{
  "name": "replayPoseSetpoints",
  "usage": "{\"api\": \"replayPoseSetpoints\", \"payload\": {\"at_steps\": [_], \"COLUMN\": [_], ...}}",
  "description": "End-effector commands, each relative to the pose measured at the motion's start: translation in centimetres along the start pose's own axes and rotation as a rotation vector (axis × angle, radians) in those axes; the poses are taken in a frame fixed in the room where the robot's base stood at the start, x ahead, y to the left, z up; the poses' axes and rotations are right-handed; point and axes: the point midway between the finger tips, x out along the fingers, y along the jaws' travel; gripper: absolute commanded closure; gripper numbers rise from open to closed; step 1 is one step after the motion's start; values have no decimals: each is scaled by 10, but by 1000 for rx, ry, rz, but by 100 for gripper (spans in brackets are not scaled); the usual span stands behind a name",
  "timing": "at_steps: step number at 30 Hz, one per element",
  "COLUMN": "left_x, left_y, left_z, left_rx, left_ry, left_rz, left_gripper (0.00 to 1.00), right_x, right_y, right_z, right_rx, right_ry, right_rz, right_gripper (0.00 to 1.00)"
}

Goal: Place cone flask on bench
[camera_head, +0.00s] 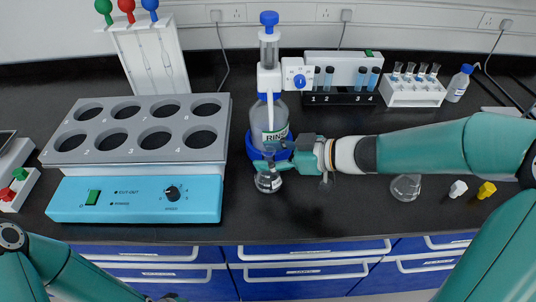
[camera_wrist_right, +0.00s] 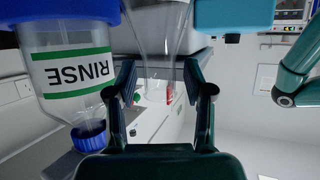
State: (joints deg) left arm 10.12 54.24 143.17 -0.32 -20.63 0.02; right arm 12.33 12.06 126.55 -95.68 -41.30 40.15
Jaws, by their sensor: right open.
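A clear cone flask (camera_head: 268,183) stands upright on the dark bench (camera_head: 300,222), in front of the rinse bottle. My right gripper (camera_head: 275,162) reaches in from the right at the flask's neck, with its jaws apart. In the right wrist view the flask (camera_wrist_right: 160,32) appears upside down, its narrow part between the two open fingers (camera_wrist_right: 160,95). Any contact between fingers and glass cannot be told. A second cone flask (camera_head: 405,187) stands farther right, partly hidden by my right arm. My left arm enters at the bottom left, and its gripper is not clearly visible.
The rinse bottle (camera_head: 265,118) on its blue base is close behind my right gripper. A blue heater unit (camera_head: 137,198) with empty wells stands left. Test tube racks (camera_head: 413,95) are at the back. White and yellow pieces (camera_head: 486,190) lie right. Bench is clear in front.

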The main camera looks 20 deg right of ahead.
Motion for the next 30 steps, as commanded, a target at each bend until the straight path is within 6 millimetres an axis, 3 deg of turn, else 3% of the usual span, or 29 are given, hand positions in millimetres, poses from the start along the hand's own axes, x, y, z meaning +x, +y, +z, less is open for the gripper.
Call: {"api": "replayPoseSetpoints", "payload": {"at_steps": [5,18,23,30], "left_x": [-6,-19,-20,-20], "left_y": [2,7,7,7], "left_z": [0,0,0,0], "left_rx": [0,0,0,0], "left_ry": [0,0,0,0], "left_rz": [0,0,0,0], "left_gripper": [60,60,60,60], "right_x": [-23,-105,-117,-119], "right_y": [2,1,0,0], "right_z": [-2,-1,0,0], "right_rx": [1,1,0,-1], "right_ry": [1,0,0,0], "right_rz": [6,5,2,-2], "right_gripper": [48,48,48,48]}}
